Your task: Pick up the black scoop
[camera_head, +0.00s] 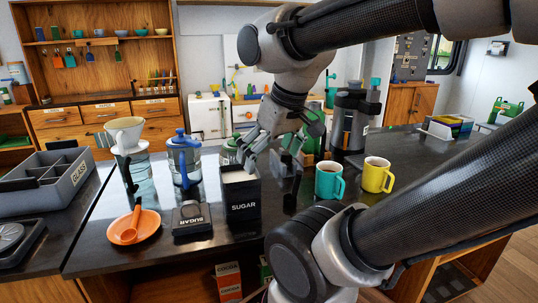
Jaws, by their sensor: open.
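A small dark upright shape (291,196) stands between the black sugar box and the teal mug; it may be the black scoop, but its outline blends into the dark counter and I cannot tell for certain. My gripper (278,142) is open, pointing down over the counter behind and above the sugar box. I see nothing held between its fingers. The open black sugar box (243,208) shows pale contents at its top.
An orange plate (122,233) with a spoon, a blue-lidded jug (185,158) and a dripper (125,135) stand left. A teal mug (329,180) and a yellow mug (376,175) stand right. A grey bin (70,188) is far left. My arm crosses the right side.

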